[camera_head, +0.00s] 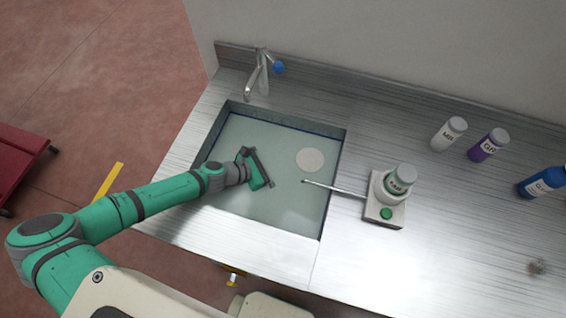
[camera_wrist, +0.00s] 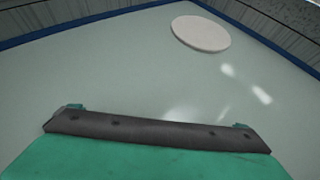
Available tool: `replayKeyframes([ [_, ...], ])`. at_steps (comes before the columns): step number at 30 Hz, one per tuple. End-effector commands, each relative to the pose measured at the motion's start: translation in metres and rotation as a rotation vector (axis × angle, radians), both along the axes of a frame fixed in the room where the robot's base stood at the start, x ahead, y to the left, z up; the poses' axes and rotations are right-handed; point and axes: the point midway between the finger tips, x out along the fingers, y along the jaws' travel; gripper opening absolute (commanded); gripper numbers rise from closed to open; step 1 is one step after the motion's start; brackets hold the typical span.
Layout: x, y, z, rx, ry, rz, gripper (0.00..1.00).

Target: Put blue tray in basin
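The basin (camera_head: 337,158) is a rectangular opening sunk in the steel counter. A pale surface with a blue edge (camera_head: 290,124) fills most of it; its blue border also shows in the wrist view (camera_wrist: 75,32). I cannot tell whether this is the blue tray inside the basin or the basin's own filling. No separate blue tray shows. A round white disc (camera_head: 310,160) lies on the pale surface, also in the wrist view (camera_wrist: 201,34). My gripper (camera_head: 257,168) is over the left part of the basin, left of the disc. Its fingers are wide apart with nothing between them.
A faucet (camera_head: 257,75) stands behind the basin. A device with a thin rod (camera_head: 385,208) sits to the right, its rod reaching over the basin edge. White (camera_head: 449,134), purple (camera_head: 488,145) and blue (camera_head: 541,182) bottles stand further right. The front right counter is mostly clear.

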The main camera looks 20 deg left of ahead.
Motion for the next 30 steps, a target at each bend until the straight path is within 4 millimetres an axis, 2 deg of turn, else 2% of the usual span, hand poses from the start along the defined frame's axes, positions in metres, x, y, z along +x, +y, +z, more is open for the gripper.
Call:
replayKeyframes([
  [11, -0.001, 0.002, 0.004, 0.001, 0.000, 0.001, 1.00],
  [30, -0.071, 0.065, 0.055, 0.001, 0.000, 0.002, 1.00],
])
